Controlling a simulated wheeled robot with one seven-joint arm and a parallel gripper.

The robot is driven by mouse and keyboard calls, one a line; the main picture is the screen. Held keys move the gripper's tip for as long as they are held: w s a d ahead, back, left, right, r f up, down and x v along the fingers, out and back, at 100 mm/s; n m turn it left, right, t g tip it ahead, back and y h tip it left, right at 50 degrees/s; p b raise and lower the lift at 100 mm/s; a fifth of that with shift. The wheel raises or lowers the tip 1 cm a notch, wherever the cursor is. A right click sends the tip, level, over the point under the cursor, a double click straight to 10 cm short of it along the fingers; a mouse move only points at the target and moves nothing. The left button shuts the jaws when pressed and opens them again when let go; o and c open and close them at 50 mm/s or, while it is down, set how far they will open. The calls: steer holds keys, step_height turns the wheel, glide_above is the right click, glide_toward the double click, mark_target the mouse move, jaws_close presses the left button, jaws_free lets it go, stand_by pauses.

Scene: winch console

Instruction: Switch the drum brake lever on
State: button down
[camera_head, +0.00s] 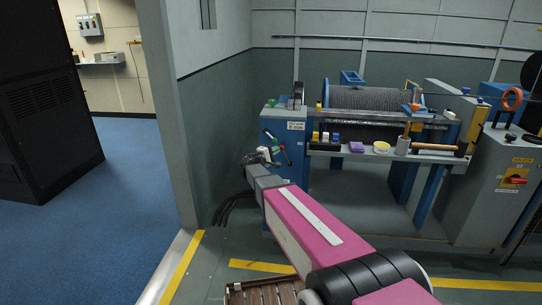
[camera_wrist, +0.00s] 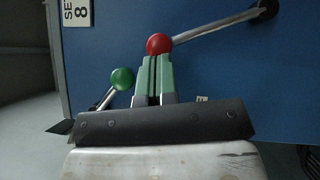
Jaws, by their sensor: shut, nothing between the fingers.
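A lever with a red ball knob (camera_wrist: 159,43) on a metal rod shows in the wrist view, its dark pivot at the upper right on a blue panel (camera_wrist: 215,75). A second lever with a green ball knob (camera_wrist: 122,78) is at the left of my fingers. I cannot tell from the labels which one is the drum brake lever. My gripper (camera_wrist: 155,60) is shut and empty, its green fingertips right at the red knob; contact is unclear. In the head view my gripper (camera_head: 268,157) is in front of the blue console (camera_head: 287,172), partly hiding the levers.
A winch drum (camera_head: 365,98) stands right of the console, with a shelf of small items, a mug (camera_head: 403,145) and yellow tub (camera_head: 381,147) before it. A grey cabinet (camera_head: 495,190) with a red switch is farther right. A wall corner (camera_head: 172,110) is close at left.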

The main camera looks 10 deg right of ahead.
mark_target(282, 147)
steer(key=d+r+m+y, duration=0.1)
steer(key=s+d+r+m+g, duration=0.1)
steer(key=d, duration=0.1)
steer(key=shift+s+d+m+y, duration=0.1)
steer(key=shift+d+m+y, duration=0.05)
steer(key=shift+m+y, duration=0.25)
steer(key=shift+s+d+r+m+g+y, duration=0.1)
steer(key=shift+s+d+m+g+y, duration=0.15)
steer(key=shift+d+m, duration=0.35)
steer(key=shift+d, duration=0.25)
steer(key=shift+s+d+r, duration=0.1)
steer(key=shift+s+d, duration=0.05)
steer(key=shift+d, duration=0.45)
